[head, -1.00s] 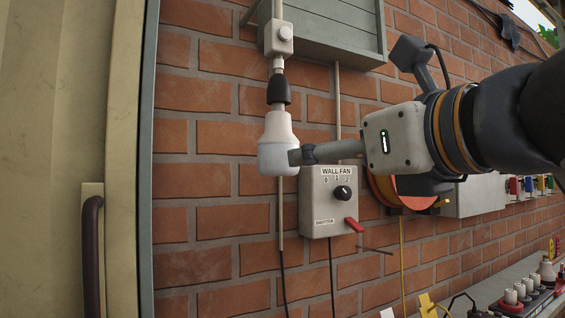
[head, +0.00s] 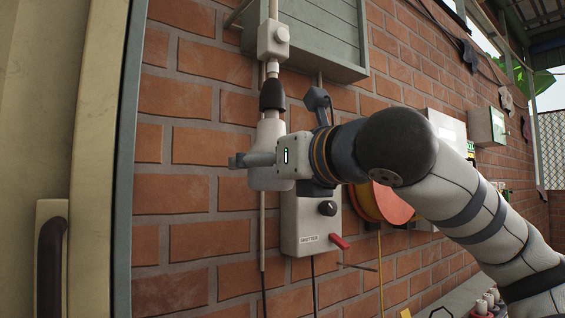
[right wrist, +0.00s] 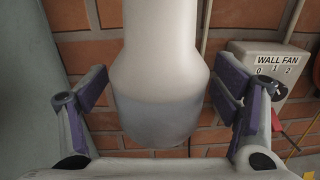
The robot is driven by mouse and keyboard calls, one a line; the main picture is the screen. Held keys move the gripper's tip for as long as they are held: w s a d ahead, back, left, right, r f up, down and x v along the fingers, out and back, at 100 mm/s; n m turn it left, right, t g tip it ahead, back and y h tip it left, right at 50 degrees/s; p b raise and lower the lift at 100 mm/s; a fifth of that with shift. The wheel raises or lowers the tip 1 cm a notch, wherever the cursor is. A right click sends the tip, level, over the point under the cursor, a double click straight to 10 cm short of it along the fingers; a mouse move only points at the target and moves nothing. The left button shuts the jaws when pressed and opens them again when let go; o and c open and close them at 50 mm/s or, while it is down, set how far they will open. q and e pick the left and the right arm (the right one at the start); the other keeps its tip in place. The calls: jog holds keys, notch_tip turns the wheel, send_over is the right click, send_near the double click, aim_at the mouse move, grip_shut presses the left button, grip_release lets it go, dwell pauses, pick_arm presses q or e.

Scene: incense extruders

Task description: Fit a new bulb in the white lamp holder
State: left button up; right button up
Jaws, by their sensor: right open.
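The right wrist view shows the bulb (right wrist: 155,90) upright between the two purple-padded fingers, with small gaps at both sides. The socket is out of that view. My left gripper is not in view.
A grey louvred box (head: 325,35) is above. A cream door edge (head: 100,160) stands at the left. An orange reel (head: 393,203) is farther right.

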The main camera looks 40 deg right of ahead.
jog(key=c, duration=1.3)
jog(key=shift+n+y, duration=0.4)
jog(key=shift+y, duration=0.4)
jog(key=shift+n+y, duration=1.2)
jog(key=shift+y, duration=0.7)
jog(key=o, duration=1.3)
jog(key=shift+c, duration=0.2)
jog(key=shift+s, duration=0.1)
